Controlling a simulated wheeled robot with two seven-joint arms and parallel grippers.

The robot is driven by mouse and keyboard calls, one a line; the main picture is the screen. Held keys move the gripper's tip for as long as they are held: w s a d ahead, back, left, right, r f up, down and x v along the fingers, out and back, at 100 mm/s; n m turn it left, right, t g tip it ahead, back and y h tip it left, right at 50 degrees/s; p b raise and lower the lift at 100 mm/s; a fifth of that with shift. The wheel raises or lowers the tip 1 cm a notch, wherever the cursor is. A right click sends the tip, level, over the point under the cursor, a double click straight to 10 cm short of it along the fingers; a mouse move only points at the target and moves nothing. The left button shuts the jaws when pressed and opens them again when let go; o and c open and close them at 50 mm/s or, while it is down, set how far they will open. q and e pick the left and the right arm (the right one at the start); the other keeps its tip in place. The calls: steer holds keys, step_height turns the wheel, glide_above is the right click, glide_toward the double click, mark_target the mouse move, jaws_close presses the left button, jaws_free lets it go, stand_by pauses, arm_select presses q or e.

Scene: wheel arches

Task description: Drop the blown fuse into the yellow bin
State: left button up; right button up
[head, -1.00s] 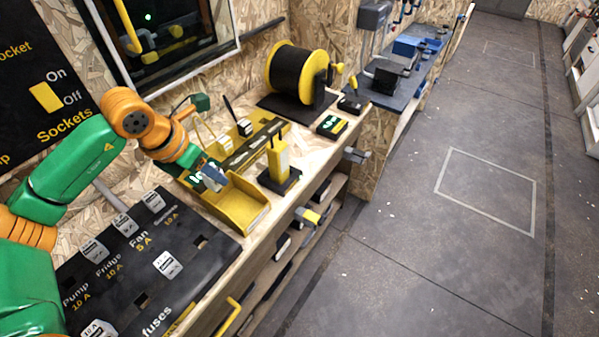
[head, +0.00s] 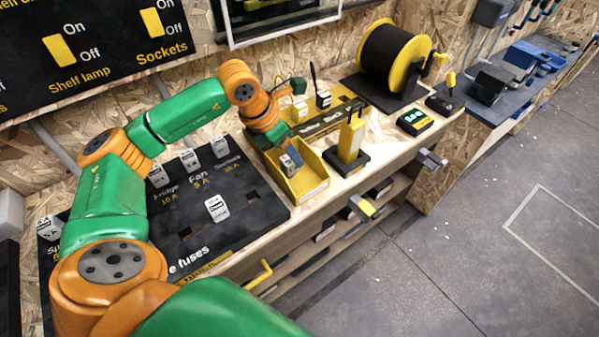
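The yellow bin (head: 312,182) is an open-topped tray on the wooden bench, right of the black fuse panel. My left gripper (head: 290,161) points down at the bin, over its left part. A small blue-grey piece shows at the gripper's tip, within the bin's outline. I cannot tell whether it is the fingers alone or a fuse between them, nor whether it touches the bin. No fuse is recognisable as blown. White fuses sit on the panel, one of them at its middle (head: 216,208). My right gripper is not in view.
The black fuse panel (head: 235,228) has dark empty slots. A yellow block on a black base (head: 351,140) stands just right of the bin. A yellow-and-black tray with upright items (head: 325,122) lies behind. A cable reel (head: 392,60) stands farther right.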

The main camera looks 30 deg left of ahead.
arm_select(q)
steer(key=shift+o, duration=0.3)
steer(key=shift+r, duration=0.15)
steer(key=v, duration=0.6)
steer(key=shift+s+r, duration=0.2)
steer(key=shift+r, duration=0.15)
